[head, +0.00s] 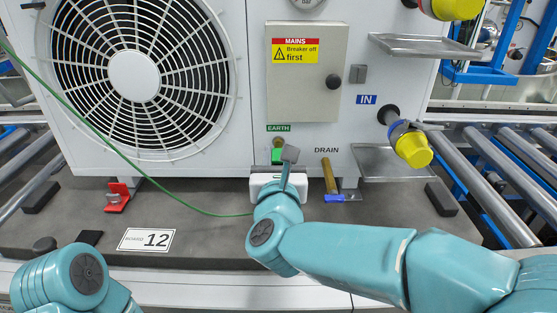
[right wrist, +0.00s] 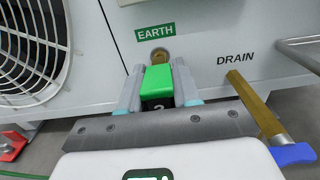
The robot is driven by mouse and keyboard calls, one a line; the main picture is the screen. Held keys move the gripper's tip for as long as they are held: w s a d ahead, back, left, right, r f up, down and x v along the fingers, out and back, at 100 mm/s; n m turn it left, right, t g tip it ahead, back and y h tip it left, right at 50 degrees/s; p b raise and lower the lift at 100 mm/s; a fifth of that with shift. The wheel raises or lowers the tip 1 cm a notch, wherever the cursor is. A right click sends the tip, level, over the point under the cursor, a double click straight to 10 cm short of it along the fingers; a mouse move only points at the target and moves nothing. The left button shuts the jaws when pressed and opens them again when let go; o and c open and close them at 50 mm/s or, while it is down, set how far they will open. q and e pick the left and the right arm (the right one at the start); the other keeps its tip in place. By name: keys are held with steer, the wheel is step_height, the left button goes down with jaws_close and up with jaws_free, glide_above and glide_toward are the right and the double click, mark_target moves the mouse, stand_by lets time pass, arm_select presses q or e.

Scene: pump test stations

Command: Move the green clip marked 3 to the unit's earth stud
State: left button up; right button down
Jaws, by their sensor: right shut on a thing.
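My right gripper (head: 279,160) is shut on the green clip (head: 277,156) just below the EARTH label. In the right wrist view the clip (right wrist: 157,78) sits between the two grey fingers (right wrist: 157,86). Its dark lower part bears a white digit, partly hidden, that I cannot read for certain. The brass earth stud (right wrist: 159,55) shows right beyond the clip's far end; it also shows in the head view (head: 278,142). I cannot tell whether clip and stud touch. A green cable (head: 118,152) hangs in an arc from the upper left towards my right wrist. My left gripper is out of view.
A brass drain valve with a blue handle (head: 334,197) stands close right of the gripper. A red clamp (head: 117,198) is at the left, by the fan (head: 134,76). The IN pipe with a yellow cap (head: 413,149) and a metal tray (head: 385,163) are at the right.

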steer(key=shift+w, duration=0.5)
stand_by(0.4)
steer(key=c, duration=0.7)
jaws_free()
steer(key=shift+w, duration=0.1)
steer(key=shift+c, duration=0.2)
steer(key=s, duration=1.2)
steer(key=shift+s, duration=0.15)
